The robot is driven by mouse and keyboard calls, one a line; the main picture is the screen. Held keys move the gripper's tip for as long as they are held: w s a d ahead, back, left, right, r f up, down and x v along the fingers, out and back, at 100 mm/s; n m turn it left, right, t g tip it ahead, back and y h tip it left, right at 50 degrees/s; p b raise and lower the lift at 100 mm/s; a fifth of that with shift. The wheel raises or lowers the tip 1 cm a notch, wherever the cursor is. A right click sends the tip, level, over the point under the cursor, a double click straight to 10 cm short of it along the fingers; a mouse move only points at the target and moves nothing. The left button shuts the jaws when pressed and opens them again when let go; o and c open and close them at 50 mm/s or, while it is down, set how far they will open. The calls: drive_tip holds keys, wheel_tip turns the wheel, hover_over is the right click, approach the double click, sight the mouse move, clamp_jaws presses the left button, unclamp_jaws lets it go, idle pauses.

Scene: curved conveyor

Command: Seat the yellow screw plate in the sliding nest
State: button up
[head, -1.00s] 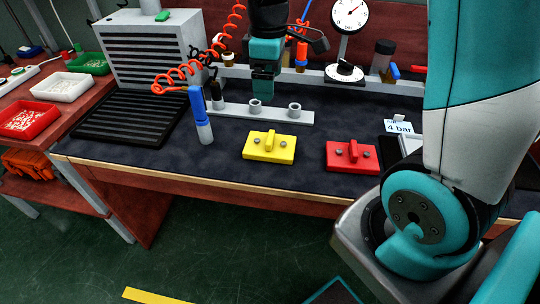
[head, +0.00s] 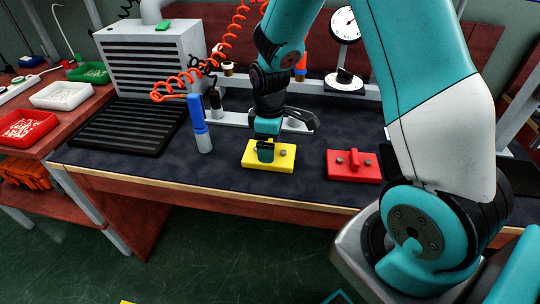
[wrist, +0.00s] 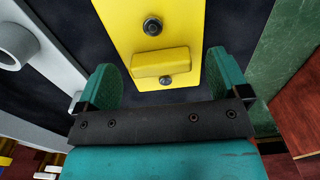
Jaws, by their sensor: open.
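The yellow screw plate (head: 281,157) lies flat on the dark bench mat. The wrist view shows its yellow surface (wrist: 128,28) with two dark screws and a raised yellow block (wrist: 160,63). My gripper (head: 266,150) is over the plate, fingers down, hiding part of it. In the wrist view my gripper (wrist: 163,78) is open, one finger on each side of the plate's near end, with the raised block between them. I cannot tell whether the fingers touch it. I cannot make out the sliding nest for certain in either view.
A red plate (head: 353,165) with a similar grip lies to the right. A blue-and-grey upright tool (head: 202,128) stands left of the yellow plate. Behind is a grey rail with round sockets (wrist: 14,45), partly hidden by my arm. A dial gauge (head: 344,80) stands at the back.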

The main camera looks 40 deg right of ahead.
drive_tip(key=shift+f, duration=0.65)
drive_tip(key=c, duration=1.1)
drive_tip(key=shift+r, duration=0.15)
